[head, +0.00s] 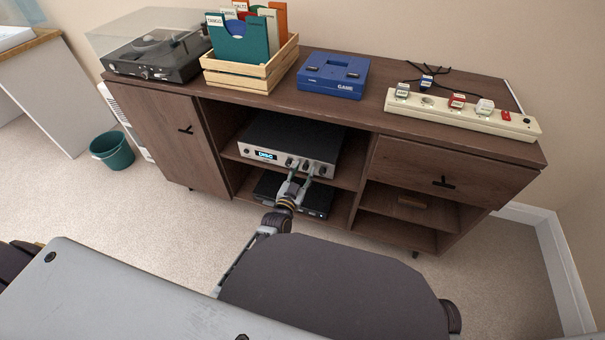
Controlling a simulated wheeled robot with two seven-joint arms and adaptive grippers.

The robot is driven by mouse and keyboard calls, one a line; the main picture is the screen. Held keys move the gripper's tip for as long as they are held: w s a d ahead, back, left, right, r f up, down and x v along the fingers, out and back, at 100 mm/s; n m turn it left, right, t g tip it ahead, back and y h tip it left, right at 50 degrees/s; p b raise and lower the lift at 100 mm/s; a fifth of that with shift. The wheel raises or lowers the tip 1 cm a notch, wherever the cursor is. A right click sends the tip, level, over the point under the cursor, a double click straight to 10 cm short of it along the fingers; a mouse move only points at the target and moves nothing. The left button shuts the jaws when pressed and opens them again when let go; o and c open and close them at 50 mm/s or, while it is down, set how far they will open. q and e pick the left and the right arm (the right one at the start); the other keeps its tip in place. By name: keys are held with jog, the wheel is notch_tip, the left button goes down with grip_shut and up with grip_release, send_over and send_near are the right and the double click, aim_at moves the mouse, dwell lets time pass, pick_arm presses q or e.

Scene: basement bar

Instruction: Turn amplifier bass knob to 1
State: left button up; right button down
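The silver-fronted amplifier (300,139) stands on the upper middle shelf of the brown cabinet. Its lit blue display (266,155) is at the left of its front panel, with small dark knobs to the right. Labels and pointer marks on the knobs are too small to read, so I cannot tell which is bass or its setting.
A black device (265,190) sits on the shelf below the amplifier. The brown cabinet (160,125) carries a turntable (160,55), a wooden record crate (250,75), a blue game box (333,75) and a power strip (460,112). A green bin (112,150) stands on the floor.

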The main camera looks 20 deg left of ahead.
pick_arm(q)
grip_shut()
